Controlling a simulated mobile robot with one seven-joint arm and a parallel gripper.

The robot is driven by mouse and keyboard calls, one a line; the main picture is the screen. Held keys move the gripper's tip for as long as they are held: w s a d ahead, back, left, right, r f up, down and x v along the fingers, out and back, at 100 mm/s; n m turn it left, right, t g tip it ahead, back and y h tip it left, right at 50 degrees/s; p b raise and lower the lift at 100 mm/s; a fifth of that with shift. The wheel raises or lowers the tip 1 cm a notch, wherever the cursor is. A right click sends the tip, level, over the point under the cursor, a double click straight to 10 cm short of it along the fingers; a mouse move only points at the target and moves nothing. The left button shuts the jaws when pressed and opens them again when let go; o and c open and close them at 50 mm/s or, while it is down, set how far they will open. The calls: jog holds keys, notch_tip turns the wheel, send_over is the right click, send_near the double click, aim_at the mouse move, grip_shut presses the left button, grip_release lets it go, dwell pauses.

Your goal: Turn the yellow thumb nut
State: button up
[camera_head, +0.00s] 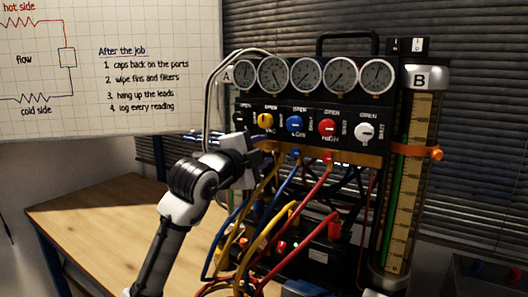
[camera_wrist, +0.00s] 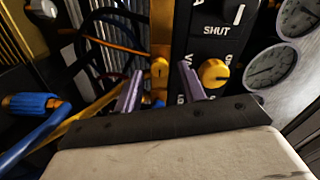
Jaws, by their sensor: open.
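A small yellow piece, which looks like the yellow thumb nut (camera_wrist: 159,70), shows in the wrist view on the brass-coloured strip, just past and between my fingertips. My gripper (camera_wrist: 162,80) is open, with one grey-purple finger on either side of the nut's line; I cannot tell whether either touches it. In the head view my gripper (camera_head: 266,147) is at the left end of the manifold, below the yellow knob (camera_head: 265,120), and hides the nut there. The yellow knob also shows in the wrist view (camera_wrist: 213,73), right of my fingers.
Blue (camera_head: 294,124), red (camera_head: 327,128) and white (camera_head: 366,131) knobs sit in a row under several gauges (camera_head: 306,74). Yellow, blue and red hoses (camera_head: 301,210) hang close below. A tall column (camera_head: 408,180) with an orange screw (camera_head: 437,153) stands right. The wooden bench (camera_head: 95,215) is bare at left.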

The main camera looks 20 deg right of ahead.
jog(key=b+v, duration=0.2)
jog(key=v, duration=1)
jog(key=shift+a, duration=0.15)
jog(key=shift+s, duration=0.15)
